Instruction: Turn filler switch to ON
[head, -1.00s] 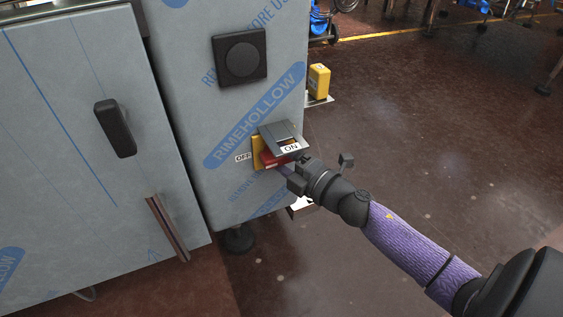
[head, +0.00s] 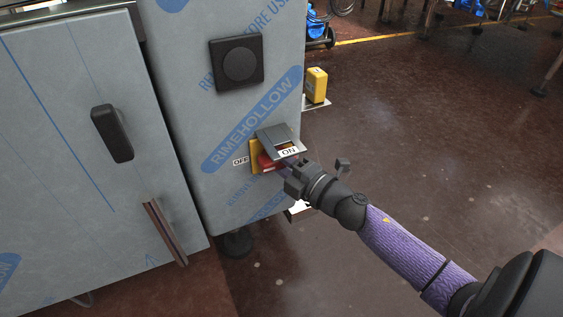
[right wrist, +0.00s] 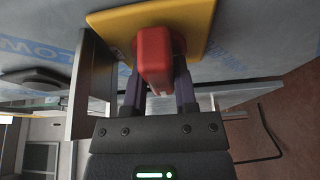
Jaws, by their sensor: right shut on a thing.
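The filler switch is a red handle (head: 267,163) on a yellow plate (head: 254,160), low on the film-wrapped cabinet (head: 222,120). An OFF label (head: 240,161) is left of it and an ON label (head: 288,152) shows on the grey hood (head: 281,138) over it. My right gripper (head: 282,169) is at the switch and partly hides the handle. In the right wrist view, its two fingers stand on either side of the red handle (right wrist: 155,62), shut on it, in front of the yellow plate (right wrist: 205,22). My left gripper is not in view.
The grey hood hangs close above my right gripper; its side wall (right wrist: 88,85) is beside the fingers in the right wrist view. A black square knob (head: 238,62) is higher on the cabinet. A yellow box (head: 316,85) juts from its side. The floor at right is open.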

